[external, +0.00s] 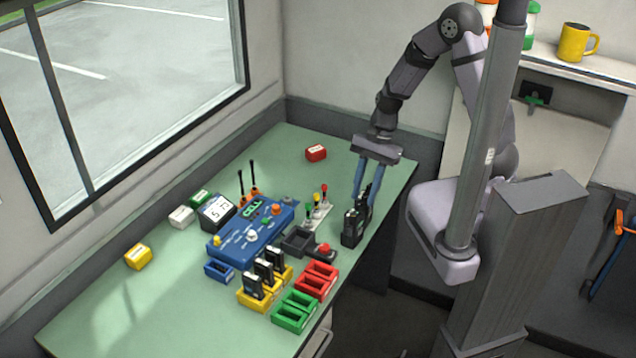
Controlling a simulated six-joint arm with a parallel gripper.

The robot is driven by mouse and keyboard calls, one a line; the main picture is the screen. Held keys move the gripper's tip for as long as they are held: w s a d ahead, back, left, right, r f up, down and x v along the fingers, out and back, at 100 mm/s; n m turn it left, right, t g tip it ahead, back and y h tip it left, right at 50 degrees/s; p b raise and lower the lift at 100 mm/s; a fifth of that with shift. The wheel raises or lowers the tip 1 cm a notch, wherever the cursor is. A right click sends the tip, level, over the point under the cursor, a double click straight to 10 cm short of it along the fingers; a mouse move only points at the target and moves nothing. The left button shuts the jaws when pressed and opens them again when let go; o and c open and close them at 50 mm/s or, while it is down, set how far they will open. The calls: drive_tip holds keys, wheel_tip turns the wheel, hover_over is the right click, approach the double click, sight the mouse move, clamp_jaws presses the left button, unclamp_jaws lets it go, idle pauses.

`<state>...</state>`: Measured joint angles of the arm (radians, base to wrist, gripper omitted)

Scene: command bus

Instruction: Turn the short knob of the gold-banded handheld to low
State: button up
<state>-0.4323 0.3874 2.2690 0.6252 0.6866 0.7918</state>
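A black handheld (351,235) stands upright near the right edge of the green table. A gold band cannot be made out on it at this size. My gripper (364,204) points down over its top, with two blue fingers apart and the handheld's dark upper parts between and beside them. I cannot tell whether the fingers touch a knob; the short knob and its setting are too small to see. More black handhelds (253,286) stand in yellow holders (249,302) at the front.
A blue control box (240,245) with knobs fills the table's middle. Coloured levers (318,210) stand left of my gripper. Red holders (317,280) and green holders (295,310) sit in front. A red block (316,153) lies behind. The front left table is mostly clear.

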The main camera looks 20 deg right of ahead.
drive_tip(key=v, duration=0.6)
drive_tip(key=shift+d+r+b, duration=0.2)
drive_tip(key=shift+r+b, duration=0.15)
drive_tip(key=shift+w, duration=0.1)
drive_tip(key=n, duration=0.1)
drive_tip(key=n+b, duration=0.1)
drive_tip(key=b, duration=0.1)
drive_tip(key=shift+w+a+f+n+g, duration=0.25)
drive_tip(key=shift+w+f+n+g, duration=0.05)
drive_tip(key=shift+n, duration=0.1)
drive_tip(key=shift+n+h, duration=0.3)
drive_tip(key=shift+n, duration=0.1)
drive_tip(key=shift+p+x, duration=0.35)
drive_tip(key=shift+x, duration=3.1)
drive_tip(key=shift+a, duration=0.1)
drive_tip(key=shift+r, duration=0.1)
clamp_jaws()
